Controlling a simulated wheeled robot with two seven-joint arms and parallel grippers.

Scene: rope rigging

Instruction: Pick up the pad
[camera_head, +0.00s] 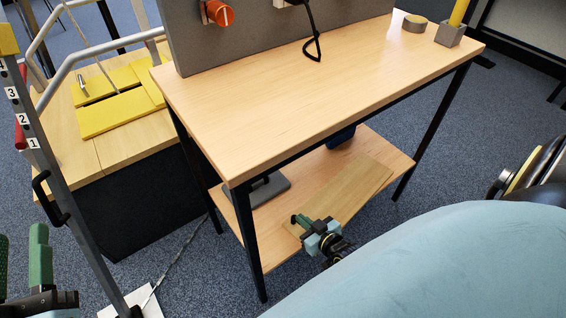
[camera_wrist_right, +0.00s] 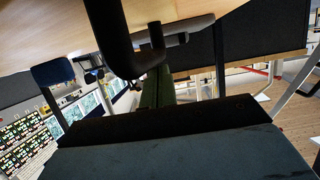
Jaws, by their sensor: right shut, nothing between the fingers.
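No thing is clearly recognisable as the pad. A flat dark grey piece (camera_head: 268,188) with a black part on it lies at the left of the table's lower shelf (camera_head: 372,150); I cannot tell whether it is the pad. My right gripper (camera_head: 300,219) is at the front of that shelf, over a thin wooden board (camera_head: 345,190), right of and nearer than the grey piece. Its green fingers are shut and empty, and show in the right wrist view (camera_wrist_right: 158,88). My left gripper (camera_head: 20,248) is at the lower left edge, partly cut off, its green fingers apart and empty.
The tabletop (camera_head: 290,85) overhangs the shelf, with black legs (camera_head: 249,240) at its corners. A dark blue object (camera_head: 341,136) shows under the tabletop. A grey numbered post (camera_head: 65,190) rises at left.

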